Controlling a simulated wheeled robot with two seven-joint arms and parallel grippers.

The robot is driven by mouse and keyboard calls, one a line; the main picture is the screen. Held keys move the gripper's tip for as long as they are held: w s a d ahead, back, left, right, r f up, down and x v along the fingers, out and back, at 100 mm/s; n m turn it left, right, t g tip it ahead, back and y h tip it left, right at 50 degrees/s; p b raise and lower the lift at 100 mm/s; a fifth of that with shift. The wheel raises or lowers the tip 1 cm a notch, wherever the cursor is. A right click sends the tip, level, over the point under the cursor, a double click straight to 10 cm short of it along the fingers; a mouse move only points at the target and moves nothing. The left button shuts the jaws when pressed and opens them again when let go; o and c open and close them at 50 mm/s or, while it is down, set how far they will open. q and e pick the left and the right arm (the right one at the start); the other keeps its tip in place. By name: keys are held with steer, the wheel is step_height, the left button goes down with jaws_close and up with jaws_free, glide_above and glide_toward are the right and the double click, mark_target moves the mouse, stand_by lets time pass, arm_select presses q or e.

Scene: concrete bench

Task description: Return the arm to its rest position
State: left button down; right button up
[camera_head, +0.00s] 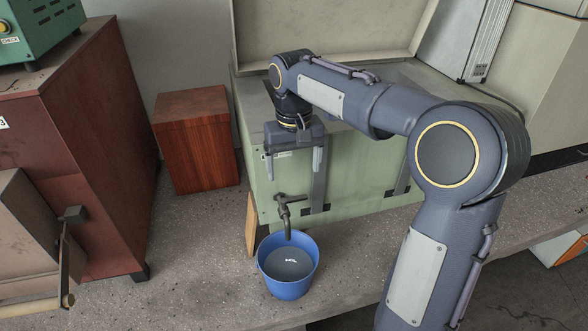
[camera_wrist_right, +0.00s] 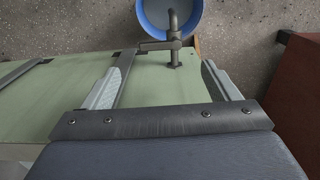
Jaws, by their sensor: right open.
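My right arm comes in from the lower right in the head view and reaches left over the pale green cabinet (camera_head: 345,165). My right gripper (camera_head: 293,168) points down in front of the cabinet, above a grey tap (camera_head: 286,213). Its two fingers are apart with nothing held between them. The right wrist view shows the open fingers (camera_wrist_right: 165,85) with the tap (camera_wrist_right: 172,45) beyond them. My left gripper is not in view.
A blue bucket (camera_head: 288,283) with liquid in it stands under the tap; its rim also shows in the wrist view (camera_wrist_right: 150,28). A reddish wooden box (camera_head: 195,145) and a dark red cabinet (camera_head: 95,150) stand left. Bare concrete bench (camera_head: 185,240) lies left of the bucket.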

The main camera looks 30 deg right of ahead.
stand_by(0.3)
steer(key=s+a+f+t+y, duration=0.2)
steer(key=s+a+f, duration=0.1)
steer(key=s, duration=0.8)
steer(key=s+a+f+n+t+y, duration=0.1)
steer(key=s+a+f+t, duration=0.2)
steer(key=s, duration=0.9)
steer(key=shift+a+f+t+y, duration=0.3)
steer(key=shift+a+f+y, duration=0.1)
steer(key=shift+f, duration=0.15)
steer(key=shift+d, duration=0.1)
